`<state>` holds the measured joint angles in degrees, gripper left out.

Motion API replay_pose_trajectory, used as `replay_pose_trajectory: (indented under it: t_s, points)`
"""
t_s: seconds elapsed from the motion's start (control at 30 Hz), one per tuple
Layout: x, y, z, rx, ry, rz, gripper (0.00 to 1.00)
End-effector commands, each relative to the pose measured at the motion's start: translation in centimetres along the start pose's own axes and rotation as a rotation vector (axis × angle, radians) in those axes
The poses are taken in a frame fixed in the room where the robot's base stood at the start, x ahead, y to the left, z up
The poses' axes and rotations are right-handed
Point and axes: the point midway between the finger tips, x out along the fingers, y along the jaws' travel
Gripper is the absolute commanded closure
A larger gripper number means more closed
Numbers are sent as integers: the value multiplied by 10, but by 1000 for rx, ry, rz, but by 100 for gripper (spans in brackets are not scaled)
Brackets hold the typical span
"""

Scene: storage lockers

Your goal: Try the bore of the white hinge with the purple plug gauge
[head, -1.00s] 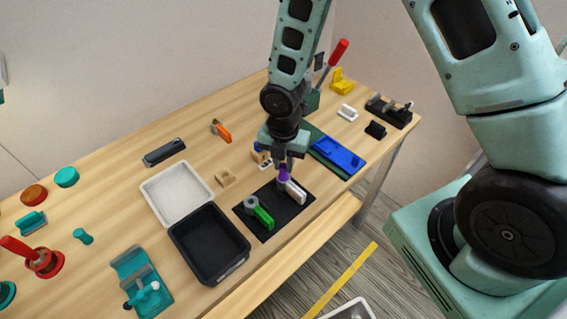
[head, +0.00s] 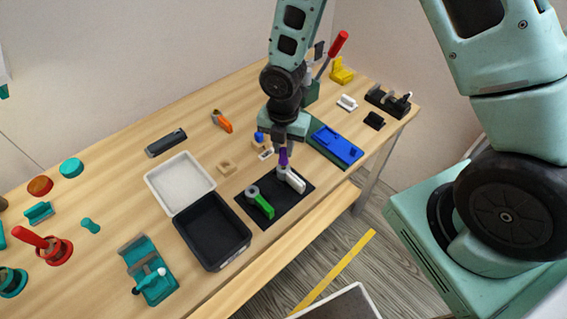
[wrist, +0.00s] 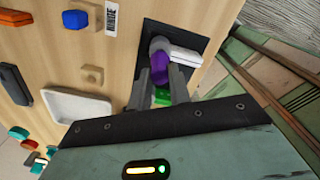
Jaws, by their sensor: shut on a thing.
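My gripper (head: 284,150) is shut on the purple plug gauge (head: 284,159), which points down over the white hinge (head: 292,181). The hinge lies on a black mat (head: 300,198), its grey barrel end under the gauge and its white leaf toward the right. In the wrist view, the gauge (wrist: 161,70) sits between the fingertips (wrist: 160,78) and overlaps the barrel beside the white leaf (wrist: 184,53). I cannot tell whether the gauge's tip is inside the bore. A green hinge (head: 264,205) with a grey barrel lies on the same mat, partly hidden by the fingers in the wrist view.
A black bin (head: 212,232) and a white tray (head: 181,184) stand left of the mat. A blue fixture (head: 338,146) lies to the right. A tan block (head: 227,167) is behind the mat. The table's front edge is close to the mat.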

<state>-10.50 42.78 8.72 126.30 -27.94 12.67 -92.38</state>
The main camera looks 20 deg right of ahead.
Motion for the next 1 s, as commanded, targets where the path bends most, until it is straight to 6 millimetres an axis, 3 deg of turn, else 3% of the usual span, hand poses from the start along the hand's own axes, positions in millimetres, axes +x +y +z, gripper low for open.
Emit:
replay_pose_trajectory:
  t_s: [0.8, 1.0]
  points:
    - [-33, 0, 0, 0, 0, 0, 97]
    - [-33, 0, 0, 0, 0, 0, 97]
